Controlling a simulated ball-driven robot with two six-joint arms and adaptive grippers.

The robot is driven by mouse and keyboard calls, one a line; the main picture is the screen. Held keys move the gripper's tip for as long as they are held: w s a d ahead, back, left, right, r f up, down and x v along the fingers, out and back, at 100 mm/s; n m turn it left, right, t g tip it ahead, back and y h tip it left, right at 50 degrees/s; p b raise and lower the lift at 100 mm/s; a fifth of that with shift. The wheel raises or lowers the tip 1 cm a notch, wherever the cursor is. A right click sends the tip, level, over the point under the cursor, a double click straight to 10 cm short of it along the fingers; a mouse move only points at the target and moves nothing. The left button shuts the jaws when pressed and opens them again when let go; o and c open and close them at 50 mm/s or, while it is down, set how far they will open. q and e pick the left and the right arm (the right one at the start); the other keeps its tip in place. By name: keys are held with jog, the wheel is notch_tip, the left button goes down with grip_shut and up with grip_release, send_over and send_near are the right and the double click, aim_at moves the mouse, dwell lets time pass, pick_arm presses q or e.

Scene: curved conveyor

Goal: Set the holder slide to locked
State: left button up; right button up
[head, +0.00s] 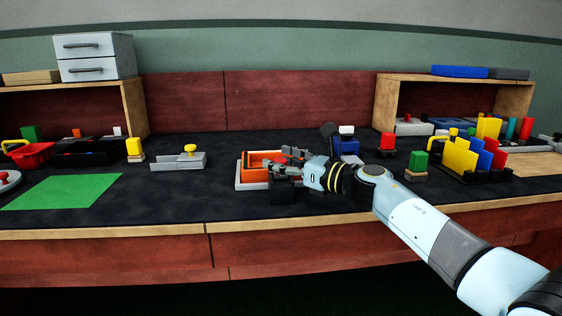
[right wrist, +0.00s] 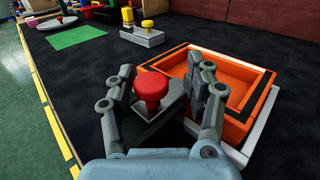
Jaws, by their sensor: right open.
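A red round knob (right wrist: 152,88) stands on a dark grey block in the right wrist view, beside an orange tray (right wrist: 244,85). The tray sits in a light grey holder (right wrist: 262,137), which also shows in the head view (head: 238,183). My right gripper (right wrist: 165,78) is open, with one finger on each side of the knob. I cannot tell whether either finger touches it. In the head view my right gripper (head: 280,165) covers the knob and part of the orange tray (head: 256,158). No lock marking is readable. My left gripper is not in view.
A grey fixture with a yellow knob (head: 190,149) stands left of the tray. A green mat (head: 65,190) lies farther left. Right of the tray are a blue block (head: 346,146), a red-knobbed piece (head: 387,142) and a green block (head: 418,160). The dark table between fixture and mat is clear.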

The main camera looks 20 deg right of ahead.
jog(key=v, duration=1.2)
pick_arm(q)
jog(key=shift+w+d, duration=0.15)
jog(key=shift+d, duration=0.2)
